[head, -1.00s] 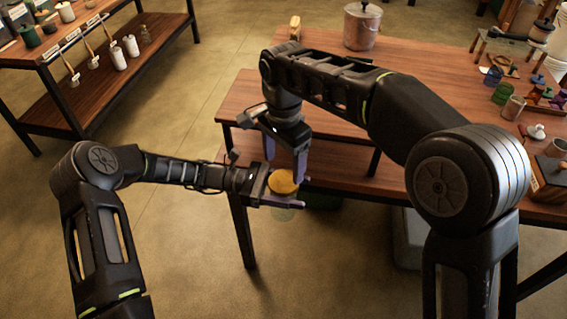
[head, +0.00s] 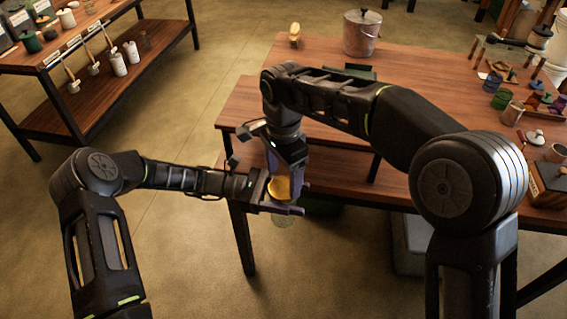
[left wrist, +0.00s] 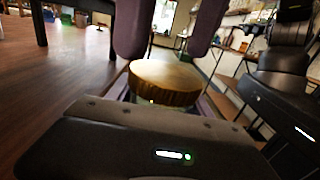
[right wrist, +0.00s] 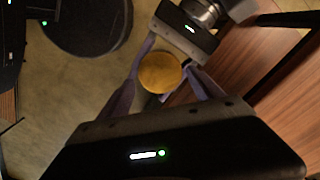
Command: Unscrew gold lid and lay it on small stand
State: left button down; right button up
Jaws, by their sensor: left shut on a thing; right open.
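The round gold lid (head: 283,188) sits on a clear jar (head: 284,221), which shows only faintly below the left gripper. My left gripper (head: 300,199) is shut around the jar beneath the lid and holds it in the air in front of the table. In the left wrist view the lid (left wrist: 165,83) stands just beyond the gripper body. My right gripper (right wrist: 166,66) is open and points down over the lid. Its two purple fingers show above the lid in the left wrist view. In the right wrist view the lid (right wrist: 160,73) appears between the fingers; contact cannot be told.
The wooden table (head: 420,75) lies behind my arms, with a lidded metal pot (head: 361,33) at the back. Small jars and a wooden box (head: 549,178) stand at the right. A shelf (head: 100,75) with bottles and brushes is at the left. Open floor lies between.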

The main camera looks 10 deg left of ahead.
jog(key=shift+f, duration=1.45)
jog(key=shift+c, duration=0.3)
jog(key=c, duration=1.2)
jog(key=n, duration=0.3)
jog(key=shift+n, duration=0.3)
jog(key=o, duration=1.5)
jog(key=shift+o, duration=0.2)
jog(key=shift+w+a+r, duration=0.1)
